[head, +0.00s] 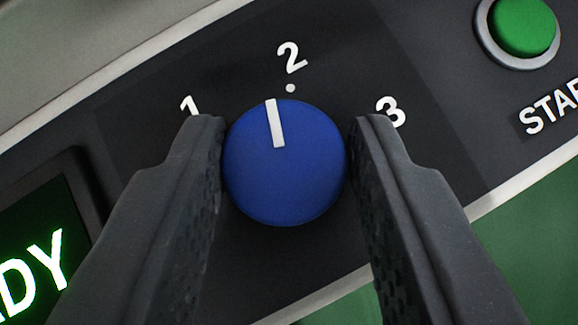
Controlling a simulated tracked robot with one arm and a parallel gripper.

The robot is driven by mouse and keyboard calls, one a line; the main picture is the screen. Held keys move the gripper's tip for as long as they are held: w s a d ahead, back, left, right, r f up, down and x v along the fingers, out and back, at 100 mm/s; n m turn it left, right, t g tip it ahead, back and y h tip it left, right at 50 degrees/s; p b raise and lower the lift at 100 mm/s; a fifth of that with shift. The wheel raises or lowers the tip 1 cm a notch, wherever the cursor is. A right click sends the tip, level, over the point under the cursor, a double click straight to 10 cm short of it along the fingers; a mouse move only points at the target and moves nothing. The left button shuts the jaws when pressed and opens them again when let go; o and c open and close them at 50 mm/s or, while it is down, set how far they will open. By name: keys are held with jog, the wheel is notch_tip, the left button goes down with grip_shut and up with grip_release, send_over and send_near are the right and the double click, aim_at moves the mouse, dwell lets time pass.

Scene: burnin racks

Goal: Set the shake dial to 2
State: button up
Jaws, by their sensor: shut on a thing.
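The shake dial (290,185) is a round blue knob with a white pointer line, in the middle of the head view. The pointer leans slightly left of straight up. It stands between the 1 (189,106) and the 2 (291,57), nearer the 2, a little to the left of the dot (291,88) under the 2. The 3 (390,111) is at the upper right of the dial. My gripper (287,122) is shut on the dial, one dark finger on its left side and one on its right. The fingers hide any dots by the 1 and the 3.
A green button (524,26) in a grey ring sits at the upper right, above a partly cut-off START label (552,110). The panel appears tilted in the view.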

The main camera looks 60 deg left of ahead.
jog(key=shift+a+r+m+t+h+p, duration=0.15)
jog(key=shift+m+t+h+p, duration=0.25)
jog(key=shift+m+h+p, duration=0.6)
jog(key=shift+m, duration=0.3)
jog(key=o, duration=1)
jog(key=shift+c, duration=0.2)
jog(key=p+v, duration=0.2)
jog(key=v, duration=1.1)
jog(key=shift+s+d, duration=0.2)
jog(key=shift+s, duration=0.1)
jog(key=shift+r, duration=0.1)
